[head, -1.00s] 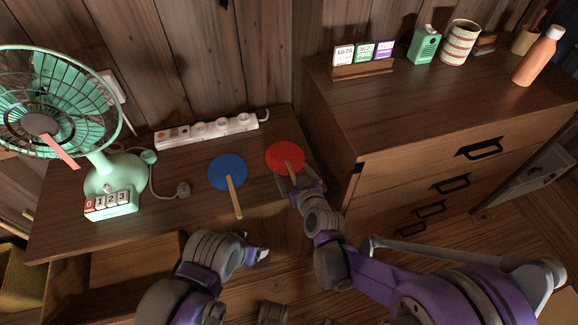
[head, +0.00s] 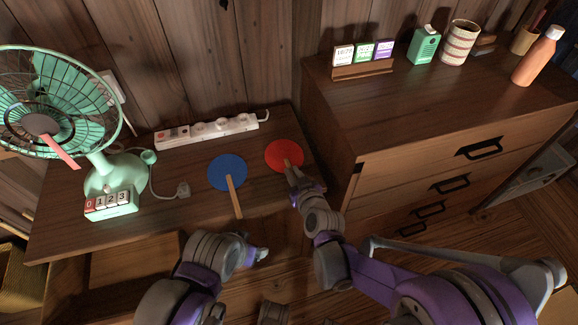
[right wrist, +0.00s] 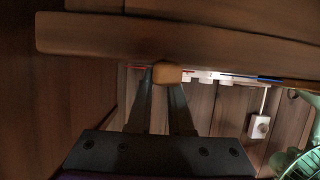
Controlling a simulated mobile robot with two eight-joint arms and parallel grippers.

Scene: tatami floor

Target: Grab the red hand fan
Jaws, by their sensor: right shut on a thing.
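The red hand fan (head: 284,153) lies on the small wooden desk, its round face flat near the desk's right side and its handle pointing toward me. My right gripper (head: 291,170) is shut on the handle and covers most of it. In the right wrist view the handle's tan end (right wrist: 168,73) sits between the fingertips of the right gripper (right wrist: 164,78), just below a wooden edge. My left gripper (head: 262,254) is low in the head view, in front of the desk and apart from the fan. Its jaw opening is unclear.
A blue hand fan (head: 227,172) lies left of the red one. A power strip (head: 207,130) runs along the back of the desk. A green electric fan (head: 103,178) stands at the left. A taller wooden dresser (head: 420,105) stands close on the right.

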